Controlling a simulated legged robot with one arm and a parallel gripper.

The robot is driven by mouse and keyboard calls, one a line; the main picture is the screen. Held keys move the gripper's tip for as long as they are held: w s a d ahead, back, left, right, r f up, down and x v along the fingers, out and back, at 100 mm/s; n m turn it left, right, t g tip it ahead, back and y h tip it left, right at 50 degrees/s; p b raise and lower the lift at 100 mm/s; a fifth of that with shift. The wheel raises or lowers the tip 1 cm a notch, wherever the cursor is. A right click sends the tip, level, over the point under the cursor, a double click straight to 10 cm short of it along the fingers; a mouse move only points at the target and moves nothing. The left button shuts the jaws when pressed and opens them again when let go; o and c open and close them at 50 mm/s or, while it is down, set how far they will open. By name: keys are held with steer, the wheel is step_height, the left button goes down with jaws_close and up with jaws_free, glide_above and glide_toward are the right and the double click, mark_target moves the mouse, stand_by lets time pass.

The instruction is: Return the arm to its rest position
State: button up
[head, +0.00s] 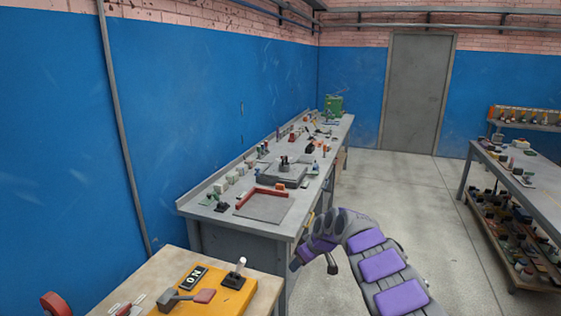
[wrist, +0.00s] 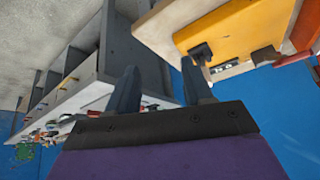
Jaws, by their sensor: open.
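My arm, grey with purple pads, rises from the lower right of the head view and bends over to the left. My gripper (head: 297,262) hangs at its end, in front of the long grey bench's near end. In the wrist view my gripper (wrist: 158,88) shows two dark fingers spread apart, with nothing between them. That view is tilted far over, with the bench at left and the yellow board at upper right. Both lie beyond the fingers, and I see no contact.
The long grey bench (head: 262,228) along the blue wall bears a red-edged panel (head: 264,205) and many small parts. A wooden table (head: 135,291) with a yellow board (head: 222,297) stands at lower left. A shelved bench (head: 520,180) stands at right. The floor between the benches is clear.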

steer(key=s+d+r+m+g+h, duration=0.1)
steer(key=s+d+r+m+h, duration=0.1)
steer(key=s+d+r, duration=0.35)
steer(key=s+d+r+m+h, duration=0.1)
steer(key=s+d+r+m, duration=0.2)
steer(key=s, duration=0.5)
steer(key=s+d+r+m+g+h, duration=0.1)
steer(key=s+d+r+m+h, duration=0.1)
steer(key=s+d+r, duration=0.3)
steer(key=s+a+f+g, duration=0.1)
steer(key=s+a, duration=0.1)
steer(key=s, duration=1.1)
steer(key=s+a+f+m+g, duration=0.1)
steer(key=s+a, duration=0.1)
steer(key=s, duration=1.1)
steer(key=s+a+f+g, duration=0.1)
steer(key=s+a, duration=0.1)
steer(key=s, duration=1.1)
steer(key=shift+f+m+g+y, duration=0.3)
steer(key=shift+f+m, duration=0.1)
steer(key=shift+a, duration=0.15)
